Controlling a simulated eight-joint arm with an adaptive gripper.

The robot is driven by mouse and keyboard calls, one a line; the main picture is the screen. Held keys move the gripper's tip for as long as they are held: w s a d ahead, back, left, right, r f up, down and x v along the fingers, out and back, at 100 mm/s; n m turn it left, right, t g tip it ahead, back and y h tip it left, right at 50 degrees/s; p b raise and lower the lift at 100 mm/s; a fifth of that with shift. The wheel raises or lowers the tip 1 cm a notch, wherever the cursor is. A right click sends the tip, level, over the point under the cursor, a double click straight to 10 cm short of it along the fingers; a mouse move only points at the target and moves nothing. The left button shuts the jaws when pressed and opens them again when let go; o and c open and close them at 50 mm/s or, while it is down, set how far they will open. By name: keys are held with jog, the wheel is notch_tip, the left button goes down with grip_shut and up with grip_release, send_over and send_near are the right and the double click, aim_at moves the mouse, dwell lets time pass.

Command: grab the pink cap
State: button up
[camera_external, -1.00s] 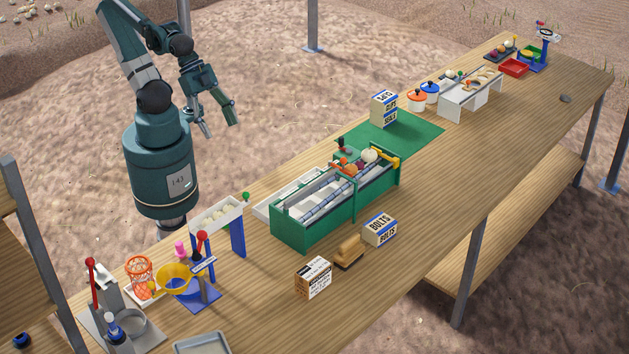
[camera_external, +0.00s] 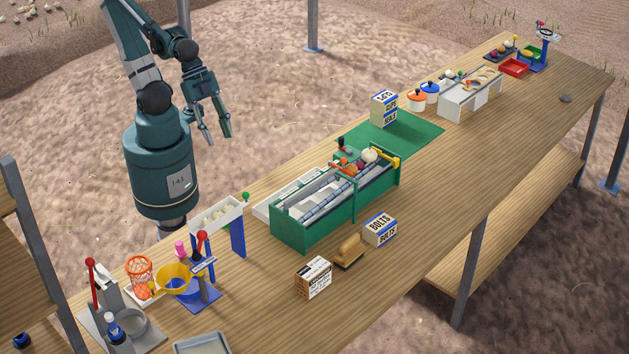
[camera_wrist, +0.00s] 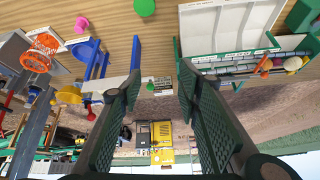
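The pink cap (camera_external: 181,249) is a small pink piece near the table's near-left part, behind the yellow bowl (camera_external: 174,277) and left of the blue-legged white stand (camera_external: 217,214). In the wrist view a small pink piece (camera_wrist: 81,23) shows at the upper left, outside the space between my fingers. My gripper (camera_external: 217,137) is open and empty, hanging in the air behind the table's edge, above and to the right of the cap. In the wrist view both fingers of my gripper (camera_wrist: 157,82) are wide apart with nothing between them.
An orange basket (camera_external: 139,268) and a red-knobbed lever (camera_external: 202,237) stand close to the cap. A green machine with rollers (camera_external: 305,231) stands to the right. The front middle of the table is mostly clear beyond a few boxes.

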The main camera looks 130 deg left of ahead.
jog(key=w+d+f+m+g+h+b, duration=0.1)
jog(key=w+d+f+m+g, duration=0.15)
jog(key=d+f+m, duration=0.2)
jog(key=w+d+f+m+g+h, duration=0.1)
jog(key=w+d+f+m, duration=0.3)
jog(key=d, duration=0.2)
jog(key=m+g+h+b, duration=0.15)
jog(key=m+g, duration=0.25)
jog(key=m, duration=0.5)
send_near(180, 243)
jog(key=f, duration=0.2)
jog(key=shift+s+d+f+m, duration=0.15)
jog(key=shift+d+f+m, duration=0.2)
jog(key=shift+f+m, duration=0.2)
jog(key=shift+x, duration=1.25)
jog(key=shift+d+f, duration=0.1)
jog(key=shift+b+x, duration=0.65)
jog(key=shift+x, duration=1.85)
jog(key=shift+s+d, duration=0.1)
jog(key=shift+d, duration=0.05)
jog(key=c, duration=0.9)
